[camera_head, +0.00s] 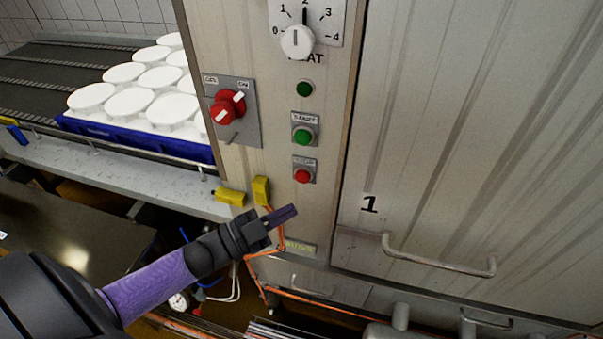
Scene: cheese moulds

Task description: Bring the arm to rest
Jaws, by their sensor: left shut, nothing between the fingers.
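My left arm comes in from the lower left, with a purple sleeve-like link and a black wrist. My left gripper (284,214) is shut and empty, in front of the lower part of the control panel (265,60). It is below the red button (302,176) and near the yellow connectors. Whether it touches the panel I cannot tell. My right gripper is not in view.
The panel carries a heat dial (297,41), a red rotary switch (228,107) and a green button (302,135). A blue crate (135,137) of white moulds (128,102) stands on the conveyor at left. A metal door with a handle (438,262) is at right. Orange cables (262,275) hang below.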

